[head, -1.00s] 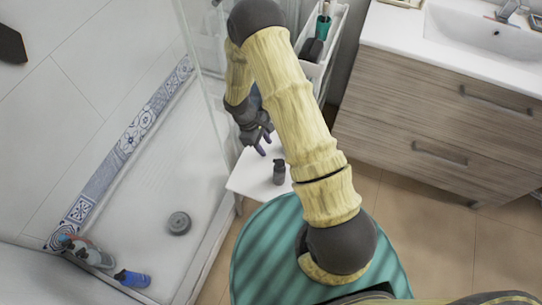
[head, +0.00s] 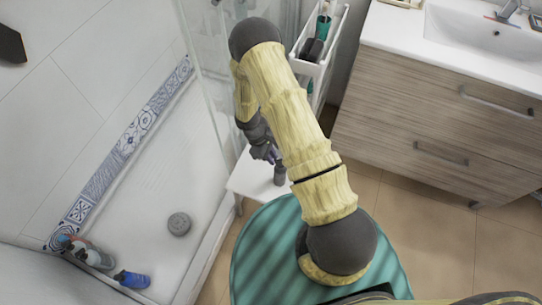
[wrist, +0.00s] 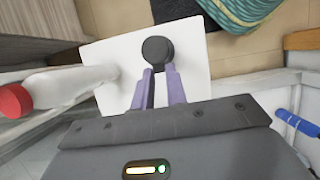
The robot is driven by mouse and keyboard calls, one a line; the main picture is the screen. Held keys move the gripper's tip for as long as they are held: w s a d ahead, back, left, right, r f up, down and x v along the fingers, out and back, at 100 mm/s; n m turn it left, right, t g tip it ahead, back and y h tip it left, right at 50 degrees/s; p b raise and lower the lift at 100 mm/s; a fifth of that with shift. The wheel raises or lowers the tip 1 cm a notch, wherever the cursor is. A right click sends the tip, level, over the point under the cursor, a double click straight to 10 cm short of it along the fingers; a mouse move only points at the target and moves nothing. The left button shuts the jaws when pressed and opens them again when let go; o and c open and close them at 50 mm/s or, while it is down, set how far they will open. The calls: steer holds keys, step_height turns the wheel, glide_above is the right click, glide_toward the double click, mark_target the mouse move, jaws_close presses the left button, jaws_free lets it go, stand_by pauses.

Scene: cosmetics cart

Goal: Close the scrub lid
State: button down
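A small dark bottle or jar (head: 279,175) stands upright on a white stand (head: 245,182), at the lower right of my gripper (head: 268,155). In the wrist view its round black top (wrist: 157,48) sits just beyond the tips of my gripper (wrist: 158,70). The two purple fingers are apart with a gap between them. The fingertips are very close to the dark top; I cannot tell if they touch it. I cannot make out a separate lid or its hinge.
In the wrist view a white bottle with a red cap (wrist: 70,86) is left of the fingers. A white shelf cart (head: 318,68) stands behind my arm. The shower tray (head: 165,190) is at left, the wooden vanity (head: 430,110) at right.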

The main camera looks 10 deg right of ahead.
steer(key=shift+w+a+f+g+h, duration=0.15)
steer(key=shift+f+g+h, duration=0.15)
steer(key=shift+h, duration=0.2)
steer(key=c, duration=1.3)
jaws_free()
steer(key=shift+c, duration=0.2)
steer(key=v, duration=1.2)
steer(key=shift+r, duration=0.15)
